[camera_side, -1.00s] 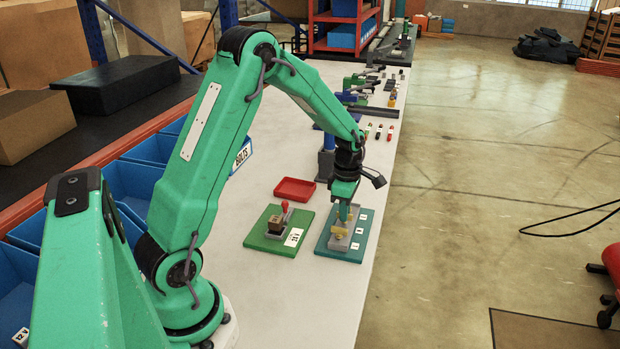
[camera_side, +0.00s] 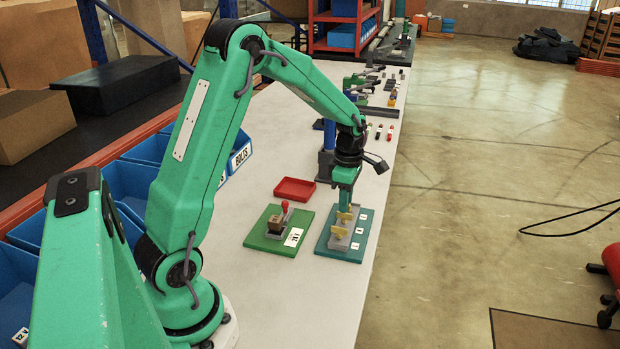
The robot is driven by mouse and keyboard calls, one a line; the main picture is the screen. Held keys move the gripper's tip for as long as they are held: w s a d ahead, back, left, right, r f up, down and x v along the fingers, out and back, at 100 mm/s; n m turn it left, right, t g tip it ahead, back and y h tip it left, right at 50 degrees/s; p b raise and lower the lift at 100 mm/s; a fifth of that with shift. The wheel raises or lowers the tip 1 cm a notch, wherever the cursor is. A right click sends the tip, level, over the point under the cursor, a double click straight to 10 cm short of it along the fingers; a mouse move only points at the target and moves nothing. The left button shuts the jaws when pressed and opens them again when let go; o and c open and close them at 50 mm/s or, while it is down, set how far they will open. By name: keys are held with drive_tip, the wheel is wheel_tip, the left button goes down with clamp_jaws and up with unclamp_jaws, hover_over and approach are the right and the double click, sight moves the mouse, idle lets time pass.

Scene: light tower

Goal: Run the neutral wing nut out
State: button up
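A teal board (camera_side: 330,251) lies near the right edge of the white bench. It carries a grey block (camera_side: 339,244) with yellow wing nuts on it. One yellow wing nut (camera_side: 341,232) shows toward the front, and another (camera_side: 344,215) shows farther back, directly below my gripper (camera_side: 345,205). White labels (camera_side: 360,231) run down the right side of the board, too small to read, so I cannot tell which nut is neutral. My gripper points straight down at the far nut. Whether its fingers touch or grip that nut cannot be made out.
A green board (camera_side: 268,244) with a red-knobbed fixture (camera_side: 285,207) and a wooden cube lies to the left. A red tray (camera_side: 295,189) sits behind it. A blue post (camera_side: 326,163) stands close behind my gripper. The bench front is clear.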

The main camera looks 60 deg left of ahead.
drive_tip(key=shift+r, duration=1.75)
drive_tip(key=s+d+r+m+t, duration=0.3)
drive_tip(key=s+d+r+m, duration=0.55)
drive_tip(key=r+m, duration=0.3)
drive_tip(key=s+d+m+t, duration=0.1)
drive_tip(key=s+d+m, duration=0.1)
drive_tip(key=s+m, duration=0.4)
drive_tip(key=s+d+r+m+t, duration=0.1)
drive_tip(key=s+d+m, duration=0.2)
drive_tip(key=s+m, duration=0.2)
drive_tip(key=m, duration=0.3)
drive_tip(key=shift+s+r+m+t, duration=0.25)
drive_tip(key=shift+s+m+t, duration=0.05)
drive_tip(key=shift+s+m, duration=0.1)
